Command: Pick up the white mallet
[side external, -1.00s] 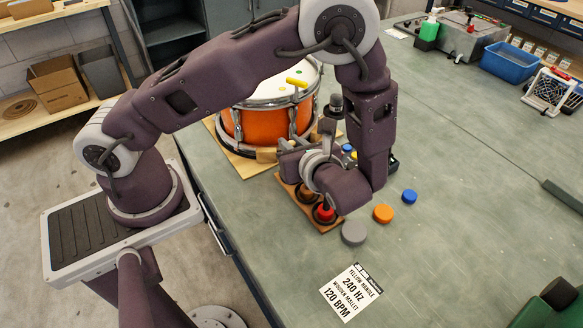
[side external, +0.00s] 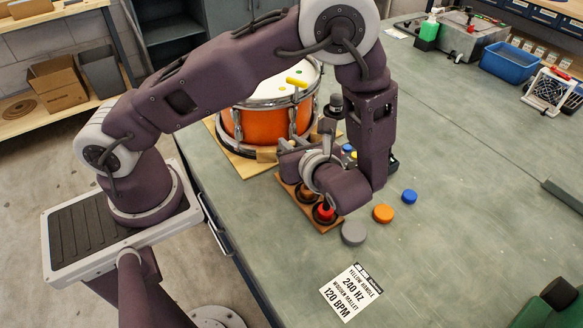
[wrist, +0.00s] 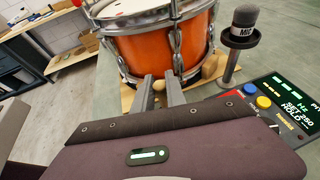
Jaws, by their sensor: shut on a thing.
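My gripper (wrist: 164,90) points towards the orange drum (wrist: 165,52), its two grey fingers close together. A small tan rounded piece (wrist: 159,86) shows between the fingertips, and the gripper is shut on it. Most of it is hidden; I cannot tell whether it is the white mallet's head, and no clearly white mallet shows. In the side view my wrist covers much of the grasp. The wooden rack (side external: 291,190) lies beneath the wrist, with a red piece (side external: 325,211) and a brown piece (side external: 304,193) in it.
A microphone (wrist: 244,17) on a stand and a lit control box (wrist: 283,105) are at right. Grey (side external: 353,233), orange (side external: 383,213) and blue (side external: 409,197) discs lie nearby.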

